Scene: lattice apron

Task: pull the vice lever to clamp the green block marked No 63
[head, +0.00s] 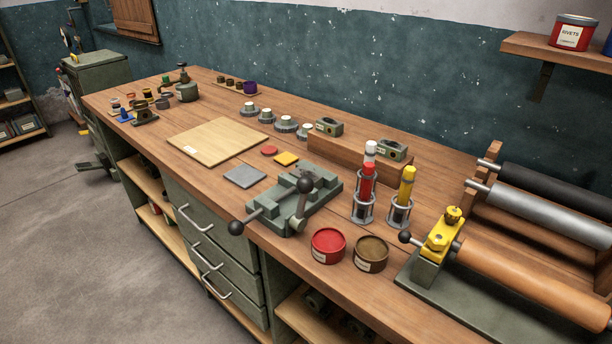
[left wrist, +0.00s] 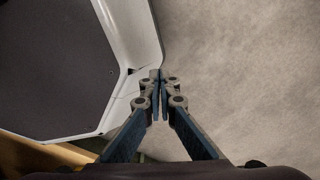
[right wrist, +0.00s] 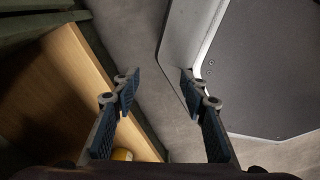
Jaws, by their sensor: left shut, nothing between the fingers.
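The grey-green vice (head: 322,186) stands near the front edge of the bench in the head view. An upright lever (head: 300,212) with a dark ball knob rises at its front right. A second bar with a black ball (head: 236,227) sticks out over the bench's front edge. I cannot make out a green block marked No 63 or read any such number. My left gripper (left wrist: 160,78) is shut and empty in the left wrist view, over the floor. My right gripper (right wrist: 160,88) is open and empty in the right wrist view. Neither gripper shows in the head view.
A red tin (head: 328,246) and a brown tin (head: 371,254) stand right of the vice. Red and yellow tubes (head: 407,186) stand in holders behind them. A grey plate (head: 244,176) and a wooden board (head: 217,141) lie left. A roller press (head: 530,270) fills the right end.

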